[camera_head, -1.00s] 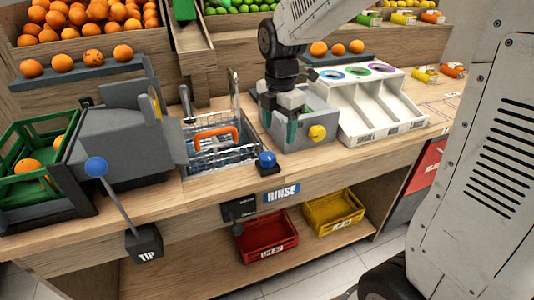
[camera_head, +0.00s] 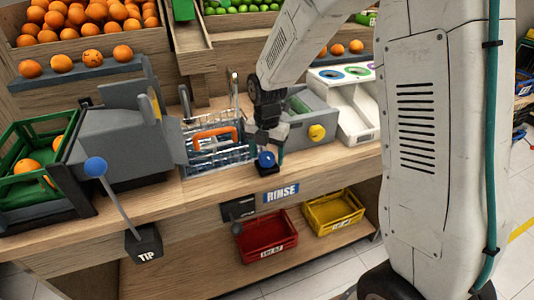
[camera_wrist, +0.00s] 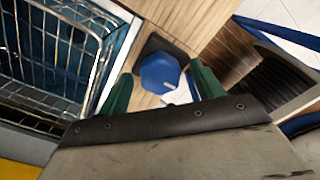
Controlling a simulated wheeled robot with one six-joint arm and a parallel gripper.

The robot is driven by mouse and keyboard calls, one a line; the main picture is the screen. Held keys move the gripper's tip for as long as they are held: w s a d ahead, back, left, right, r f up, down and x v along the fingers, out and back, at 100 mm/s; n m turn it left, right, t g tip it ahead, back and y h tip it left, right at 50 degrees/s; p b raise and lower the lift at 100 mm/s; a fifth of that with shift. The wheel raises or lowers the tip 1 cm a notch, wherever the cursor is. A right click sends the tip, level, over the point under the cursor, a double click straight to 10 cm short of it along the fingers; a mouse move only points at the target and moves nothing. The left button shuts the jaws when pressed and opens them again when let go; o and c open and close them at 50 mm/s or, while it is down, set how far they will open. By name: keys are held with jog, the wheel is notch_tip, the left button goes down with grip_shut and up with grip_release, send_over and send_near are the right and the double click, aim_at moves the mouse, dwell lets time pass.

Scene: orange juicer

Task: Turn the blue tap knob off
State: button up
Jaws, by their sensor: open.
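The blue tap knob (camera_head: 266,159) sits on a small dark base at the counter's front edge, above the RINSE label (camera_head: 281,194). In the wrist view the faceted knob (camera_wrist: 160,73) shows between the two green fingers. My gripper (camera_head: 267,145) is right above and behind the knob, pointing down. Its fingers (camera_wrist: 163,92) are apart, one on each side of the knob in the wrist view. I cannot tell whether either finger touches it. The wire basket (camera_head: 215,148) with an orange handle (camera_head: 213,137) stands in the sink to the left.
A grey box with a yellow knob (camera_head: 317,132) stands just right of my gripper. A white sorting tray (camera_head: 355,115) is beyond it. A lever with a blue ball (camera_head: 95,167) stands at the left. Red (camera_head: 266,237) and yellow (camera_head: 333,211) crates sit on the lower shelf.

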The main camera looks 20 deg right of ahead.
jog(key=c, duration=1)
jog(key=shift+m, duration=0.3)
jog(key=m, duration=0.8)
jog(key=shift+m, duration=0.4)
jog(key=m, duration=0.4)
jog(key=shift+m, duration=2.2)
